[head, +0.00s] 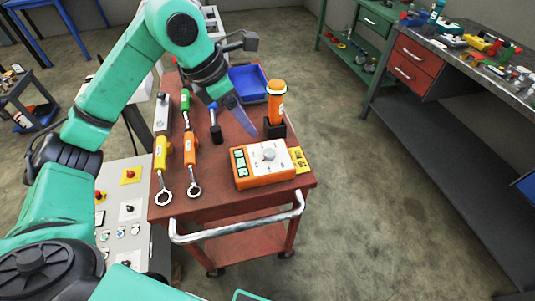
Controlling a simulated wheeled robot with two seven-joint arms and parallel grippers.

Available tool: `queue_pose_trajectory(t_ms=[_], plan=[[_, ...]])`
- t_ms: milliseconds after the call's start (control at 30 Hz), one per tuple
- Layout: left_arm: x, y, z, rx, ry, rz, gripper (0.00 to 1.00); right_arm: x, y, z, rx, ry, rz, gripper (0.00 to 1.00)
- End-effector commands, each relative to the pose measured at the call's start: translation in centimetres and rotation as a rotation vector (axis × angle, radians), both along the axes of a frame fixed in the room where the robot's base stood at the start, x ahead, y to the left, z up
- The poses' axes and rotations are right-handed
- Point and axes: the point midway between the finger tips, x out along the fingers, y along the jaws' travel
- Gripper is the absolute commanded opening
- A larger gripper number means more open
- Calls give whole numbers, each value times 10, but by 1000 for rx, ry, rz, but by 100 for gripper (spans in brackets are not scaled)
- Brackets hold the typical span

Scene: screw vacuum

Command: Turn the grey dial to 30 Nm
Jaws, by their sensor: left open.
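The grey dial (269,154) sits on the pale face of an orange box (262,178) at the front right of the red cart's top. Its setting is too small to read. Green display panels show on the left of the box's face. My left gripper (246,128) is above the cart, behind the box, pointing down and toward it. It is open and apart from the dial; its fingers partly overlap each other in this view. My right gripper is not in view.
The red cart (218,197) carries two ring-ended wrenches (191,160), an orange cylinder (276,100) in a black holder, a blue bin (247,82) and a yellow label block (301,160). A control panel (128,211) stands left. Floor right of the cart is clear.

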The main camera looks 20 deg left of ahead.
Motion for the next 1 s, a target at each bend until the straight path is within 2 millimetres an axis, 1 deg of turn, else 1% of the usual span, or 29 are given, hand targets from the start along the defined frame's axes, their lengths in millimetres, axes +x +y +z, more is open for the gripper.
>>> queue_pose_trajectory(t_ms=[67,167,200,400,533,600,700,900,933,967,1000], plan=[[2,-3,-8,-1,4,-2,70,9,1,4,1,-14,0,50],[7,-10,-28,-1,7,-3,70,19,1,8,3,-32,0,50],[10,-13,-38,-1,7,-4,70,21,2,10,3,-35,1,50],[24,-29,-87,-2,6,-2,70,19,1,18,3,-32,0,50],[31,-36,-112,-2,4,-1,70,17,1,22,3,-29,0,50],[34,-39,-121,-2,3,-2,70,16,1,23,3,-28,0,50],[35,-40,-128,0,0,-2,70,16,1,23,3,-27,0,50],[36,-40,-129,1,-1,-2,70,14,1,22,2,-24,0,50],[36,-40,-129,1,-1,-2,66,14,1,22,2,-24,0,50],[36,-40,-129,0,0,-1,54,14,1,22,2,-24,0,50],[36,-40,-129,0,0,-1,39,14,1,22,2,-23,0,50]])
